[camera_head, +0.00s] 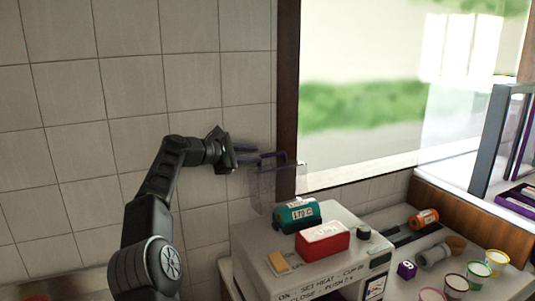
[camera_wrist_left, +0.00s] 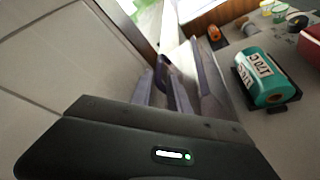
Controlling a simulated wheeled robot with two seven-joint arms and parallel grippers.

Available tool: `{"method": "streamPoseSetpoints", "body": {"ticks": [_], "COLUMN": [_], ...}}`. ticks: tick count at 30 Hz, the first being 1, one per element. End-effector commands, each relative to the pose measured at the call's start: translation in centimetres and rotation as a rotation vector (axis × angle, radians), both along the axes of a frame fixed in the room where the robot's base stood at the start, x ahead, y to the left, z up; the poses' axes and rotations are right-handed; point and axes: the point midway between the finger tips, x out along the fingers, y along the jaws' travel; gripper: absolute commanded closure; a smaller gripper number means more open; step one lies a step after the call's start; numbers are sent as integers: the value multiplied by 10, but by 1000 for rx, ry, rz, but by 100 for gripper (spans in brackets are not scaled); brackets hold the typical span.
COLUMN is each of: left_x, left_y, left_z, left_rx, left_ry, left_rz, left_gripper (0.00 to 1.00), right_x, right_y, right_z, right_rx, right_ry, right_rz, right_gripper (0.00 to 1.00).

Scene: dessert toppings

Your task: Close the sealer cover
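The sealer (camera_head: 340,255) is a beige box with a teal cylinder (camera_head: 297,214) labelled 170 C and a red block (camera_head: 322,242) on top. Its clear cover (camera_head: 278,188) stands raised at the back left, near the tiled wall. A dark purple handle (camera_head: 280,156) is at the cover's upper edge. My left gripper (camera_head: 257,154) is at this handle, fingers apart. In the left wrist view the handle (camera_wrist_left: 180,92) shows between the two fingers (camera_wrist_left: 176,70); I cannot tell whether they touch it. My right gripper is not in view.
Right of the sealer, the counter holds an orange-labelled roll (camera_head: 424,218), a purple cube (camera_head: 406,270), a grey cylinder (camera_head: 434,255) and several coloured cups (camera_head: 478,272). A window with a dark frame (camera_head: 287,90) is behind. The tiled wall (camera_head: 130,75) is close to my left arm.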

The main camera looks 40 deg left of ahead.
Motion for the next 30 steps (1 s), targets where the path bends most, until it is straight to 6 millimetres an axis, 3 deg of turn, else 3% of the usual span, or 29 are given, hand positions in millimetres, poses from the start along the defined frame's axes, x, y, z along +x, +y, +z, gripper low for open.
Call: {"method": "streamPoseSetpoints", "body": {"ticks": [12,23,30], "left_x": [56,62,62], "left_y": [-12,-14,-14], "left_z": [-12,-17,-17], "left_rx": [-2,0,-1], "left_ry": [0,-1,0], "left_rz": [0,0,0], "left_gripper": [78,78,97], "right_x": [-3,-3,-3], "right_y": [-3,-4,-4], "right_z": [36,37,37], "right_rx": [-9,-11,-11], "right_ry": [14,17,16], "right_rz": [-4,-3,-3], "right_gripper": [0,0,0]}}
